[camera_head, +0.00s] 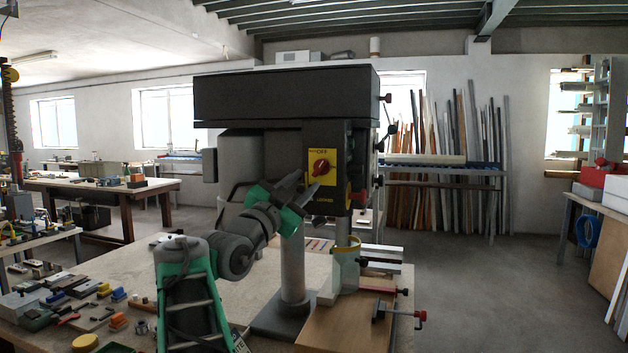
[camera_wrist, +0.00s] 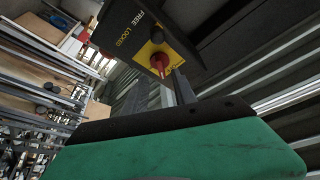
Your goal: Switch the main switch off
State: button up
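The main switch is a red rotary knob (camera_head: 320,167) on a yellow plate (camera_head: 328,190) on the front of a dark drill press (camera_head: 284,97). Small lettering shows on the plate. My gripper (camera_head: 308,181) is just below and left of the knob, its two fingers apart and pointing up toward the plate. I see no clear contact with the knob. In the wrist view the red knob (camera_wrist: 159,62) and yellow plate (camera_wrist: 150,52) are upside down, and a grey finger reaches up close beside the knob.
The drill press stands on a wooden bench (camera_head: 235,285) with a round column (camera_head: 292,265) below its head. A clamp with a red handle (camera_head: 420,316) is at the bench's right. Small parts lie at the left. Open floor is to the right.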

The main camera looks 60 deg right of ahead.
aim_at(317, 171)
jog(key=p+x, duration=0.1)
jog(key=x, duration=0.5)
jog(key=shift+p, duration=0.4)
grip_shut()
jog(key=shift+f, duration=0.1)
